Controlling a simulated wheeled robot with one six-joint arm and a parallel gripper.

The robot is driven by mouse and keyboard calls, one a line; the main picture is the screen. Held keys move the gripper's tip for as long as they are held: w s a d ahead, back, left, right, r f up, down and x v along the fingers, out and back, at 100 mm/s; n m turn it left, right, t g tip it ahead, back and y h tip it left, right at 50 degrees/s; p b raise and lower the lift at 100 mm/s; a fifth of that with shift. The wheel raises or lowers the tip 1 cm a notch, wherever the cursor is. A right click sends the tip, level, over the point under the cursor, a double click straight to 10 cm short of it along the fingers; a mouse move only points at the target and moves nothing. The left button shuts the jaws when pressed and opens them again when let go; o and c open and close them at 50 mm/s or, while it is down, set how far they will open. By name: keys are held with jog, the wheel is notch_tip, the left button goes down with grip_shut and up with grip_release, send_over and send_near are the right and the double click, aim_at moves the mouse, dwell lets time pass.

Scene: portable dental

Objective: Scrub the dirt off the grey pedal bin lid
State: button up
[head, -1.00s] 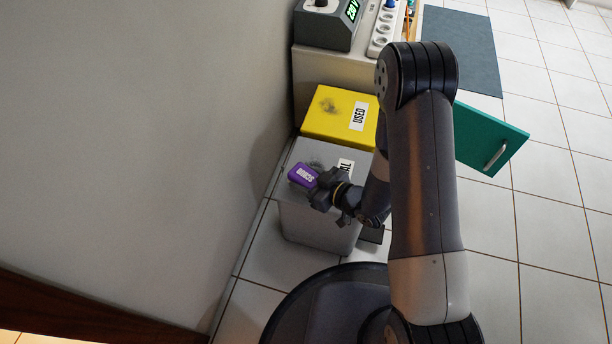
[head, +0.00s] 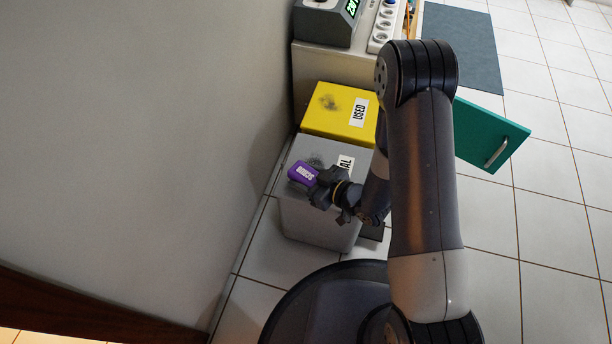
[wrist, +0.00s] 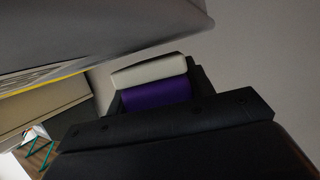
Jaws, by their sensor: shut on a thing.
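The grey pedal bin (head: 320,217) stands by the wall, its lid (head: 340,157) carrying a dark smudge (head: 316,161) and a white label ending in "AL". My gripper (head: 321,181) is shut on a purple scrub sponge (head: 302,173) over the lid's left front part. In the wrist view the sponge shows a purple body (wrist: 156,94) and a pale layer (wrist: 150,70) between the fingers. A grey surface fills the top left there, probably the lid. I cannot tell whether the sponge touches the lid. My gripper and arm hide part of the lid.
A yellow bin (head: 335,115) labelled "USED", with its own dark smudge, stands just behind the grey one. A cabinet with an open green door (head: 488,135) is beyond. The wall (head: 150,150) is close on the left. Tiled floor (head: 530,230) is clear on the right.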

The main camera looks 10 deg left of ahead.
jog(key=shift+f+b, duration=0.55)
jog(key=shift+f, duration=0.1)
jog(key=shift+w, duration=0.1)
